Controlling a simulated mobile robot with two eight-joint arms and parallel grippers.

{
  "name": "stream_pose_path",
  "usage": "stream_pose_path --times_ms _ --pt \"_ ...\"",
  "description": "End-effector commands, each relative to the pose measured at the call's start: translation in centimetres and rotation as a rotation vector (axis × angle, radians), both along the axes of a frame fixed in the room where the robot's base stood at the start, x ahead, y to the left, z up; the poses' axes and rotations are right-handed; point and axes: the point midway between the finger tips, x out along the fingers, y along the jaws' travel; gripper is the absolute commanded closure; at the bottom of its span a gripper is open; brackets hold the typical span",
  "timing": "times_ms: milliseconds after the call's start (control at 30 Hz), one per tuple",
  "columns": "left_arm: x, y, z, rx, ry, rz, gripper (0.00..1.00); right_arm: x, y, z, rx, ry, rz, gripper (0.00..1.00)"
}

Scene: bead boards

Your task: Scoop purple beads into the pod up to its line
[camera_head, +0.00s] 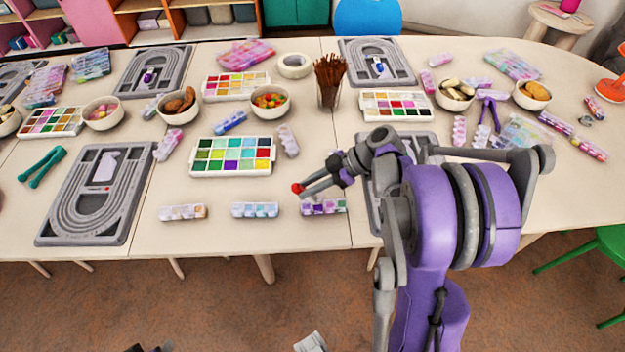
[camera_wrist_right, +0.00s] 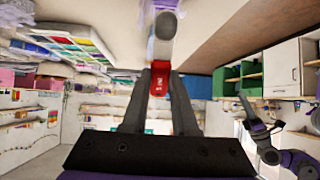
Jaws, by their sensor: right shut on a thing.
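My right gripper (camera_head: 308,188) is over the front of the table, shut on a red piece (camera_head: 297,188). In the right wrist view the red piece (camera_wrist_right: 159,85) sits between the fingers, and a grey rounded part (camera_wrist_right: 164,35) extends beyond it; I cannot tell whether it carries beads. A strip of small pods with purple contents (camera_head: 323,207) lies just below the gripper, apart from the red piece. Two similar strips (camera_head: 255,210) (camera_head: 183,212) lie to its left. Fill lines are too small to see. A purple arm (camera_wrist_right: 265,150) shows in the wrist view; its jaws are unclear.
A paint-like palette (camera_head: 233,155) of coloured compartments lies behind the strips. Grey bead boards (camera_head: 98,195) lie left and at the back. Bowls (camera_head: 270,101) and a cup of brown sticks (camera_head: 329,82) stand farther back.

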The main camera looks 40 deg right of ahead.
Motion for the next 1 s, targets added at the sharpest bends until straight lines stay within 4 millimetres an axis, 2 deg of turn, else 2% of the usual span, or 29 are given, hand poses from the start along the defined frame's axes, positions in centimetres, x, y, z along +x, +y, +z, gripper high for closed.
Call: stream_pose_path --times_ms 33,333,633,800,1000 --pt "0.1 0.0 1.0 0.0 -0.003 0.0 0.5 0.2 0.4 0.4 -0.037 0.019 0.004 1.0" --pt "0.7 0.0 3.9 0.0 -0.015 0.0 0.5 1.3 2.2 -1.0 -0.322 0.181 0.007 1.0" --pt "1.0 0.0 5.2 0.0 -0.021 0.0 0.5 2.4 4.2 -2.9 -0.648 0.367 0.007 1.0" --pt "1.4 0.0 6.6 0.0 -0.028 0.0 0.5 2.6 4.3 -1.0 -0.689 0.394 0.002 1.0" --pt "1.7 0.0 7.3 0.0 -0.033 0.0 0.5 2.8 4.7 0.2 -0.732 0.422 0.001 1.0"
